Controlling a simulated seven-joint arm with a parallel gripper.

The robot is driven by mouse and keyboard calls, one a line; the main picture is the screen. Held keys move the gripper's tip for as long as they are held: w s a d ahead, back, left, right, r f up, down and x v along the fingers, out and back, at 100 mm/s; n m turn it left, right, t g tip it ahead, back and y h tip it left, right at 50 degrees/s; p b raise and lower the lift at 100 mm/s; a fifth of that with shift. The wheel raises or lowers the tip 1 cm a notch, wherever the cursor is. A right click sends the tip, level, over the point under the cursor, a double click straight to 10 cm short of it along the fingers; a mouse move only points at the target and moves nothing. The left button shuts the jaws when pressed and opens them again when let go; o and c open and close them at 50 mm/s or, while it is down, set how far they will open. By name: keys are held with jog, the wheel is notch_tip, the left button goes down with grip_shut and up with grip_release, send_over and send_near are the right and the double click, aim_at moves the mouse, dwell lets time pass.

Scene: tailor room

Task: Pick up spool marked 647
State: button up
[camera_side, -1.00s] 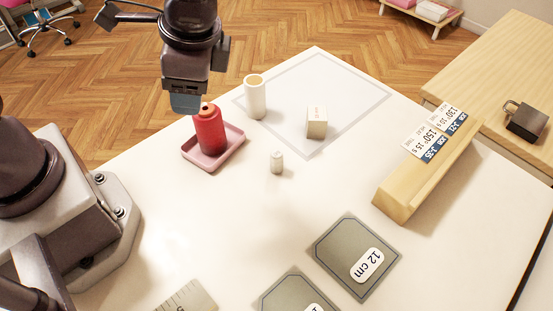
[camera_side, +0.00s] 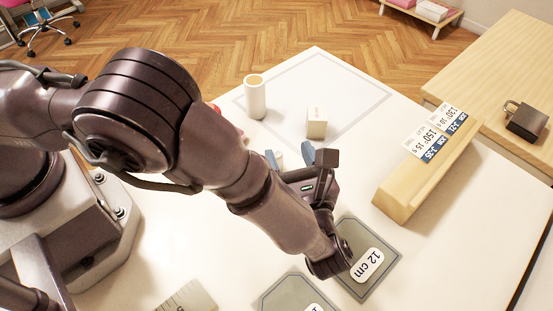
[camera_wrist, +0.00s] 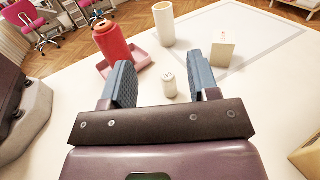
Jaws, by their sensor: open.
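A small white spool (camera_wrist: 168,84) stands upright on the table. In the wrist view it shows between and just beyond the fingertips of my gripper (camera_wrist: 164,80). Faint marks show on its side, too small to read. In the side view the spool (camera_side: 279,160) is partly hidden behind my gripper (camera_side: 291,158). My gripper is low over the table, with its two blue fingers apart and nothing held. A red spool (camera_wrist: 111,41) stands on a pink tray (camera_wrist: 139,57); my arm hides most of both in the side view.
A wooden block with number cards (camera_side: 400,203) lies right. A 12 cm plate (camera_side: 352,284) lies below my wrist.

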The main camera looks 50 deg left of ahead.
send_near(278, 158)
jog(key=x, duration=0.3)
jog(key=shift+w+a+r, duration=0.15)
jog(key=shift+w+a, duration=0.05)
jog(key=shift+a, duration=0.1)
jog(key=shift+w+a+f, duration=0.25)
jog(key=shift+w+a, duration=0.2)
jog(key=shift+a, duration=0.35)
jog(key=shift+x, duration=2.9)
jog(key=shift+s, duration=0.1)
jog(key=c, duration=1)
